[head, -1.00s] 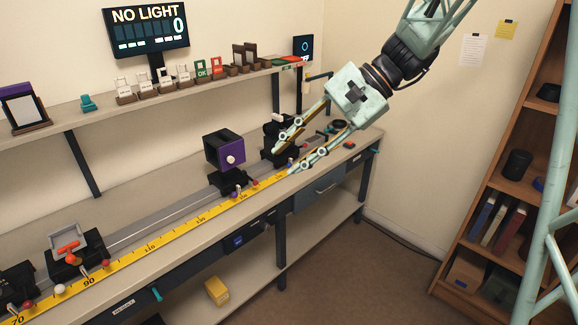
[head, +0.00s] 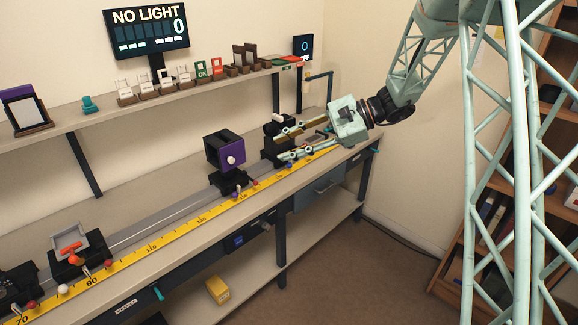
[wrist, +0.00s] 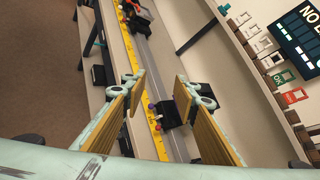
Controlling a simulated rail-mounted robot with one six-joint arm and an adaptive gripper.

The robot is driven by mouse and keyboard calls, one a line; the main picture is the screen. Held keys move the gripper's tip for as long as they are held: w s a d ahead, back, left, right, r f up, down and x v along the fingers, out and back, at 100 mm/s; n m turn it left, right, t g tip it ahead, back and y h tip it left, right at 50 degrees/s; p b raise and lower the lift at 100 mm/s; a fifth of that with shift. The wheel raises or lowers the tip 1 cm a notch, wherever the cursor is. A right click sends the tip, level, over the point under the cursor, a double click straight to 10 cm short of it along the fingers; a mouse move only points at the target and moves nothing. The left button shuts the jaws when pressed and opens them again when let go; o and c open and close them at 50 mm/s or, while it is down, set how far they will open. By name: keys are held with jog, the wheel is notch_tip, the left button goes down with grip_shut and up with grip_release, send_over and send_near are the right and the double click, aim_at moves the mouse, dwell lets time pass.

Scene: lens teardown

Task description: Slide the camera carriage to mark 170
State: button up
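A long grey rail (head: 150,231) runs along the bench beside a yellow scale (head: 172,234). A black carriage (head: 274,148) stands towards its far right end, partly hidden by my gripper; whether it is the camera carriage I cannot tell. A carriage with a purple box (head: 225,150) stands to its left. My gripper (head: 280,147) is open, its fingers apart beside the black carriage's right side; contact is unclear. In the wrist view my gripper (wrist: 160,84) is open, with a dark carriage base (wrist: 171,113) showing between the fingers.
A carriage with a grey frame and orange part (head: 72,247) stands near mark 90, with another black carriage (head: 18,280) at 70. A shelf (head: 100,119) with small holders runs above the rail. The display (head: 147,29) reads "NO LIGHT" and 0.

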jog(key=w+d+f+m+t+y, duration=0.1)
jog(key=w+d+f+m+t, duration=0.1)
jog(key=w+f, duration=0.5)
jog(key=m+t+p, duration=0.3)
jog(key=m+t, duration=0.5)
jog(key=m, duration=0.1)
send_near(289, 165)
jog(key=s+d, duration=0.1)
jog(key=d, duration=0.2)
jog(key=shift+d+f, duration=0.1)
jog(key=shift+f, duration=0.4)
jog(key=shift+b+x, duration=0.45)
jog(key=shift+x, duration=6.45)
jog(key=shift+s, duration=0.15)
jog(key=shift+c, duration=0.6)
grip_shut()
